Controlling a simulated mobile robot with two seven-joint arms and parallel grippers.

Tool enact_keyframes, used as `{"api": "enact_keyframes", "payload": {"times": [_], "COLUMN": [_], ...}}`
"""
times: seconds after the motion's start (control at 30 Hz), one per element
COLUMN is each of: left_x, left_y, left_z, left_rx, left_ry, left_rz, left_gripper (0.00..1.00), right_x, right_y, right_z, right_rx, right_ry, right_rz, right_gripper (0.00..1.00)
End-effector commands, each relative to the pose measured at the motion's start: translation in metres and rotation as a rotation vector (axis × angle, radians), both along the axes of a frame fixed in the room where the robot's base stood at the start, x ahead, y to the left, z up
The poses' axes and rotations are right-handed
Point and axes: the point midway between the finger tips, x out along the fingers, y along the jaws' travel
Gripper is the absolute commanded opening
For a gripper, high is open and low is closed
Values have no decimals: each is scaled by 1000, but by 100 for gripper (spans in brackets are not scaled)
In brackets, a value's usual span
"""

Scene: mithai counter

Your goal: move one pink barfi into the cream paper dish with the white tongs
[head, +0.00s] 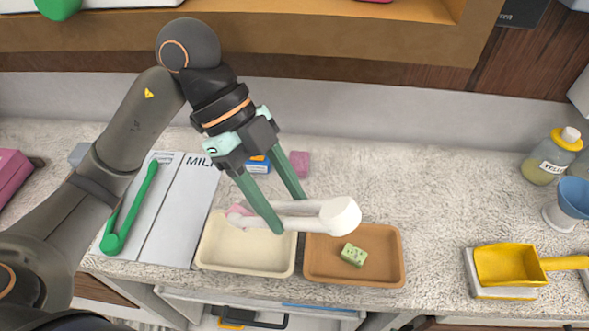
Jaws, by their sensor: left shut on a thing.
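My left gripper (290,214) is shut on the white tongs (340,216), which lie sideways with the thick round end to the right. The tongs are above the cream paper dish (204,258) and partly over the brown dish beside it. A pink piece (237,210), seemingly a pink barfi, shows at the left tips of the tongs, over the back of the cream dish; I cannot tell whether the tips grip it. Another pink block (299,163) sits on the counter behind the gripper. The visible inside of the cream dish is empty. My right gripper is out of view.
The brown dish (393,265) holds a green barfi (353,255). Green tongs (130,208) lie at the left by a MILK carton (183,215). A yellow scoop (508,265), a blue cup (574,193) and a yellow bottle (552,157) stand right. The right-middle counter is clear.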

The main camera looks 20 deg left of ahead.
Motion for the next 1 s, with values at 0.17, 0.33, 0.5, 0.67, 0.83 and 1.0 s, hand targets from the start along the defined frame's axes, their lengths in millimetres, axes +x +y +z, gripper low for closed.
{"api": "enact_keyframes", "payload": {"times": [0.17, 0.33, 0.5, 0.67, 0.83, 1.0], "left_x": [0, 0, 0, -1, -1, 0], "left_y": [0, 0, 0, 0, 0, -1], "left_z": [0, 0, -2, -14, -35, -60], "left_rx": [-1, -1, -1, -1, -2, -3], "left_ry": [0, 0, 1, 3, 5, -1], "left_rz": [3, 3, 2, 2, 3, 1], "left_gripper": [0, 0, 0, 0, 0, 0], "right_x": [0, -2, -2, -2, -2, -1], "right_y": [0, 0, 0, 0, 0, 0], "right_z": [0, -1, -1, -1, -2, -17], "right_rx": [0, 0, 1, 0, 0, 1], "right_ry": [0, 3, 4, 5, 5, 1], "right_rz": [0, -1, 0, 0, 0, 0], "right_gripper": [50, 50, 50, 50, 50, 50]}}
